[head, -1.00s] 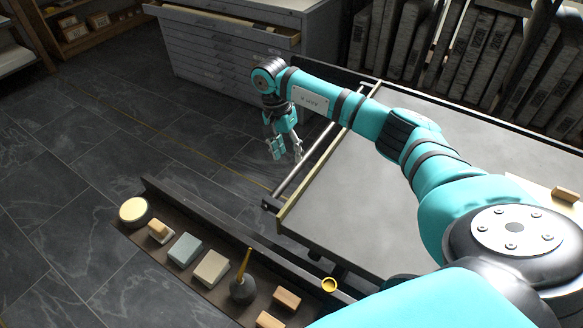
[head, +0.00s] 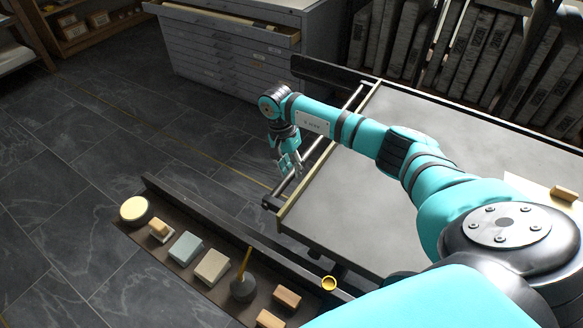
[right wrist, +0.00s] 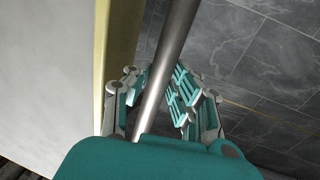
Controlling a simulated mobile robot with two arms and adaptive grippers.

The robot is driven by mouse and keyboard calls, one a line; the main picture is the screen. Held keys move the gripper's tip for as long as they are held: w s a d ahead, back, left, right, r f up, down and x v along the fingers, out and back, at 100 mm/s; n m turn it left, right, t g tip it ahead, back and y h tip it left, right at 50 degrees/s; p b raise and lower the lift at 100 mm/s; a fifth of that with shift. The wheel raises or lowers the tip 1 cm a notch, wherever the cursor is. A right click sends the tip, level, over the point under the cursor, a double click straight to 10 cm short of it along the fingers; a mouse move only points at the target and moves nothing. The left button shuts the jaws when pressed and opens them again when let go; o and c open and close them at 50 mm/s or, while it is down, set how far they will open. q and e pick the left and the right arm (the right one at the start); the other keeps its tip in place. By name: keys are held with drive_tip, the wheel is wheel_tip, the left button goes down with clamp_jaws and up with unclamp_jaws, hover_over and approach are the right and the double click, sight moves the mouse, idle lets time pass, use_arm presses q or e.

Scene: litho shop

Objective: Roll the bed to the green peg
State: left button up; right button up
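The bed (head: 400,160) is a flat grey slab with a pale yellow-green edge strip and a metal bar along its left end. The bar (head: 318,150) also shows in the right wrist view (right wrist: 166,75), running between the two fingers. My right gripper (head: 291,166) points down at the bar, near its front half. In the right wrist view its fingers (right wrist: 160,88) stand apart, one on each side of the bar, with the bed edge to the left. I cannot tell whether they touch it. I see no green peg, and my left gripper is out of view.
A dark rail (head: 225,230) and a shelf with blocks, a round pad and a bulb brush (head: 243,285) run along the front. A drawer cabinet (head: 230,50) stands behind. The tiled floor (head: 90,150) at left is open.

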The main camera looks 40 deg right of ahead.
sight(343, 195)
clamp_jaws()
drive_tip(key=shift+s+d+p, duration=0.3)
drive_tip(key=shift+s+p, duration=0.05)
drive_tip(key=shift+s, duration=0.2)
drive_tip(key=s+d+p, duration=0.1)
drive_tip(key=s, duration=0.3)
drive_tip(key=s+d, duration=0.2)
drive_tip(key=s, duration=0.2)
drive_tip(key=s+d+p, duration=0.1)
drive_tip(key=s+d, duration=0.1)
drive_tip(key=s, duration=0.3)
drive_tip(key=shift+s+d+r+p, duration=0.1)
drive_tip(key=shift+d+r+p, duration=0.1)
drive_tip(key=shift+p, duration=0.15)
drive_tip(key=shift+f, duration=0.1)
drive_tip(key=o, duration=0.7)
unclamp_jaws()
drive_tip(key=shift+s, duration=0.1)
